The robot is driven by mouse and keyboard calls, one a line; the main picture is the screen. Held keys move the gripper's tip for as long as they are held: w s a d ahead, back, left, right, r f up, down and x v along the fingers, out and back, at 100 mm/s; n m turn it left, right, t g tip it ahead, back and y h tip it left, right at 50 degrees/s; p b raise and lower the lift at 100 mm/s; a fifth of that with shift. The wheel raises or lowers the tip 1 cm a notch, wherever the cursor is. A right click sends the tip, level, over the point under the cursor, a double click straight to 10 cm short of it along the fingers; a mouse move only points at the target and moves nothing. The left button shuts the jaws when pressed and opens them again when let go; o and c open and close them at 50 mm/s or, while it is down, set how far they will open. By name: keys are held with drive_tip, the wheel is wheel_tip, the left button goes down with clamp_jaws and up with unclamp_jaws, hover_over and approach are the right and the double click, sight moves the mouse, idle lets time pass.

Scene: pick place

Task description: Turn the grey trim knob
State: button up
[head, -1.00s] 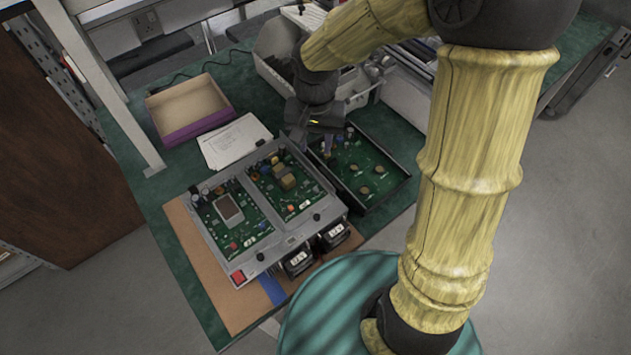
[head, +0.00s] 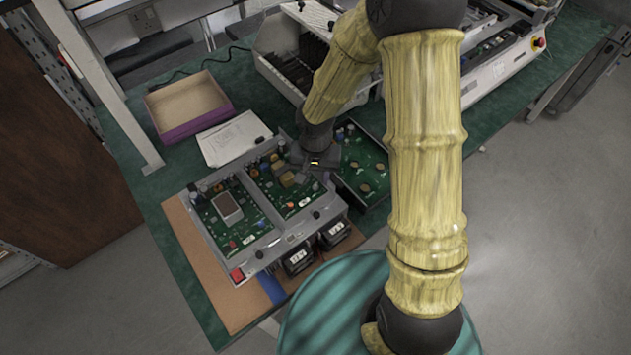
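A grey open-topped unit (head: 273,237) holds two green circuit boards, a left one (head: 250,230) and a right one (head: 300,204), with small coloured parts on them. My gripper (head: 321,176) points down over the upper right edge of the right board, close to its parts. Its fingertips are too small and dark to show whether they are open or shut. I cannot make out a grey trim knob; it may be hidden by my gripper or too small to tell.
A dark tray with another green board (head: 366,168) stands right of the unit, partly behind my arm. Paper sheets (head: 234,138), a purple-sided cardboard box (head: 188,105) and a white bin (head: 277,45) are behind. Two black sockets or fans (head: 299,259) are at the unit's front.

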sight(316, 186)
drive_tip(key=shift+f, duration=1.5)
clamp_jaws()
